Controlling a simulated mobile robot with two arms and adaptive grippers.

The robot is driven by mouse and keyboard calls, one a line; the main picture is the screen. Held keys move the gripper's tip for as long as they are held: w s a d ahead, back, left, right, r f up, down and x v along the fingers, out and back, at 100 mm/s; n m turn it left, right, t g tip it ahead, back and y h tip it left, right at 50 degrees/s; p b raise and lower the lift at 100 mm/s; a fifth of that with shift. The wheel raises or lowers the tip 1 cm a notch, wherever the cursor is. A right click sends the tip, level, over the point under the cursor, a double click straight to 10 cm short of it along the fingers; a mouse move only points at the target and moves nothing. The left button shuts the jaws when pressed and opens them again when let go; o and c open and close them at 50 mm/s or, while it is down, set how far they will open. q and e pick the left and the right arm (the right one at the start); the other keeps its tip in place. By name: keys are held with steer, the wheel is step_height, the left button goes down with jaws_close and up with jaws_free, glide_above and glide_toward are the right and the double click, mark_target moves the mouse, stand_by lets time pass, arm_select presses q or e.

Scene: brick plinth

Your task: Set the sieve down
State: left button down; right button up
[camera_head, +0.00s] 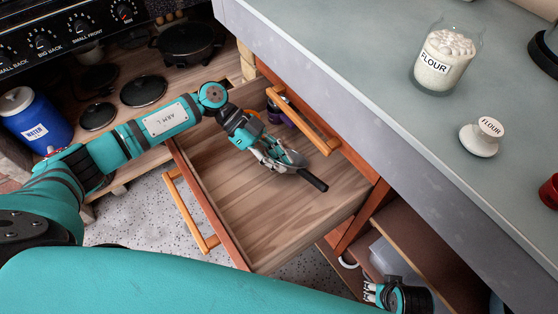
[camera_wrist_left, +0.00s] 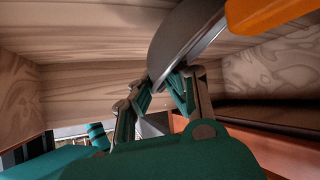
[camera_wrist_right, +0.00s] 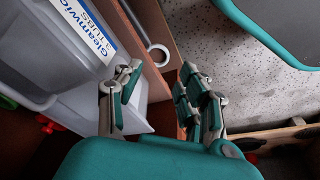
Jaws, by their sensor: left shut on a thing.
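My left gripper (camera_head: 272,155) reaches down into the drawer and is shut on the sieve's rim. In the left wrist view the sieve's grey curved edge (camera_wrist_left: 180,42) lies at the fingertips (camera_wrist_left: 165,82). I cannot tell whether the sieve touches the drawer floor. My right gripper (camera_head: 372,292) is low by the cabinet, open and empty; it also shows in the right wrist view (camera_wrist_right: 160,75).
Dark jars (camera_head: 279,112) and an orange item (camera_head: 252,113) sit at the drawer's back. The drawer's front floor is bare. A flour jar (camera_head: 446,60) and its lid (camera_head: 482,137) are on the counter (camera_head: 400,100). A labelled tub (camera_wrist_right: 55,45) is beside my right gripper.

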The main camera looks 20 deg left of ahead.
arm_select(q)
steer(key=c, duration=1.5)
jaws_free()
steer(key=shift+a+r, duration=0.1)
steer(key=shift+r, duration=0.05)
steer(key=p+v, duration=0.1)
steer(key=v, duration=1)
steer(key=shift+a+r, duration=0.25)
steer(key=shift+a, duration=0.05)
arm_select(e)
steer(key=f, duration=0.2)
steer(key=s+f, duration=0.1)
steer(key=f, duration=0.1)
steer(key=shift+f, duration=0.1)
